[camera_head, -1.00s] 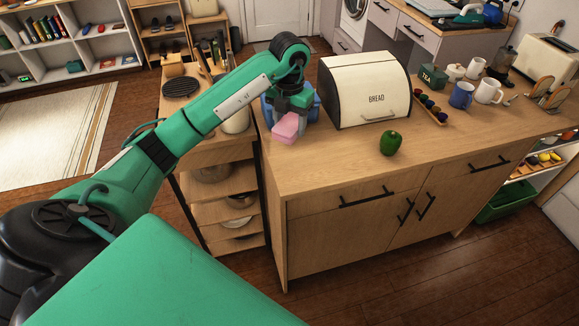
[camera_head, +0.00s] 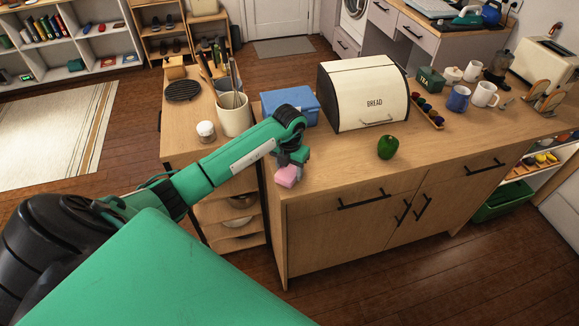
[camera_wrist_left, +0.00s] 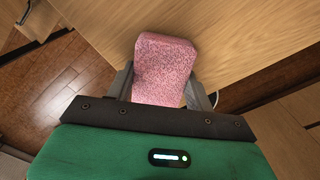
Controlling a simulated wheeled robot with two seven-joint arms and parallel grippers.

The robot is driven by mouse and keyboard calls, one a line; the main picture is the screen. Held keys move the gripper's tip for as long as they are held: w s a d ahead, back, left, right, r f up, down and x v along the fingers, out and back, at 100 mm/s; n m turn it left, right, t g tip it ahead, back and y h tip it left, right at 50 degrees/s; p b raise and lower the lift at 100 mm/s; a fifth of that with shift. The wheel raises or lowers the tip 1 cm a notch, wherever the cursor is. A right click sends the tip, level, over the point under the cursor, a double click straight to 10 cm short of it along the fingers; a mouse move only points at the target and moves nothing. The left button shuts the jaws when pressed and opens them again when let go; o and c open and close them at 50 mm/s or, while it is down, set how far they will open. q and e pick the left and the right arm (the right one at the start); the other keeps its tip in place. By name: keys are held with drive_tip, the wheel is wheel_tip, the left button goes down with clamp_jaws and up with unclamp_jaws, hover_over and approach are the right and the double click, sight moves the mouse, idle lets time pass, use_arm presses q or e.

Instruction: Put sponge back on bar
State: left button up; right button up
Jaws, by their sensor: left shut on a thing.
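The pink sponge (camera_head: 287,176) is held in my left gripper (camera_head: 291,164) at the left front corner of the wooden counter. In the left wrist view the sponge (camera_wrist_left: 164,69) sits between the two fingers of the left gripper (camera_wrist_left: 163,90), with the counter edge and the floor behind it. I cannot tell whether the sponge touches the counter. No bar for the sponge can be made out in either view. My right gripper is not in view.
On the counter (camera_head: 330,165) stand a blue box (camera_head: 291,103), a bread box (camera_head: 362,95), a green pepper (camera_head: 387,147) and mugs (camera_head: 458,98). A lower side table (camera_head: 180,140) at the left holds a utensil crock (camera_head: 234,117) and a jar (camera_head: 206,131).

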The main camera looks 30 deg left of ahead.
sight(290, 170)
use_arm(q)
drive_tip(key=shift+f, duration=0.1)
drive_tip(key=shift+f, duration=0.15)
drive_tip(key=o, duration=0.9)
drive_tip(key=shift+o, duration=0.2)
drive_tip(key=shift+r, duration=0.35)
wheel_tip(290, 170, up, 12)
drive_tip(key=b, duration=0.4)
drive_tip(key=shift+d+f, duration=0.1)
drive_tip(key=shift+f, duration=0.05)
